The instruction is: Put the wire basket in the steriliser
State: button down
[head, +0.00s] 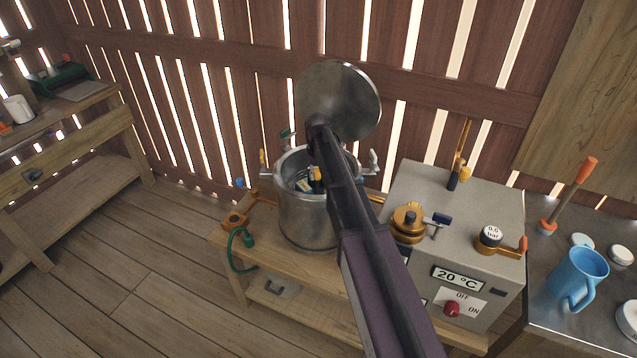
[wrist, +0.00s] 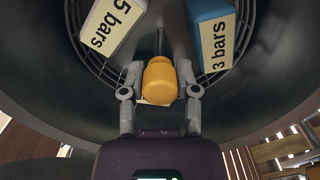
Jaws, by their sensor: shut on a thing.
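The wire basket (wrist: 88,62) shows in the wrist view as dark curved wires around a "5 bars" box (wrist: 112,24) and a blue "3 bars" box (wrist: 212,38). My gripper (wrist: 159,82) is shut on the basket's yellow handle (wrist: 160,84). The basket is within the round metal wall of the steriliser (wrist: 60,105). In the head view the steriliser (head: 303,222) is an open-topped metal pot on a low wooden bench. A little yellow and blue shows inside it. My arm hides part of the opening, and whether the basket touches the bottom cannot be told.
A round metal disc, seemingly the lid (head: 350,98), stands raised above the pot. A grey control box (head: 420,190) reading 20 °C is close on the right. Clamps surround the rim. A green hose (head: 238,258) hangs at left. A blue jug (head: 577,275) stands farther right.

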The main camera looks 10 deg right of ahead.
jog(key=shift+f+b, duration=0.65)
jog(key=shift+f, duration=0.3)
jog(key=shift+f, duration=0.15)
jog(key=shift+c, duration=1.8)
grip_release()
notch_tip(320, 180, up, 12)
jog(key=p, duration=1.2)
jog(key=s+m, duration=0.1)
jog(key=s, duration=2.8)
jog(key=shift+d+m, duration=0.25)
jog(key=shift+m, duration=0.15)
jog(key=shift+w, duration=0.1)
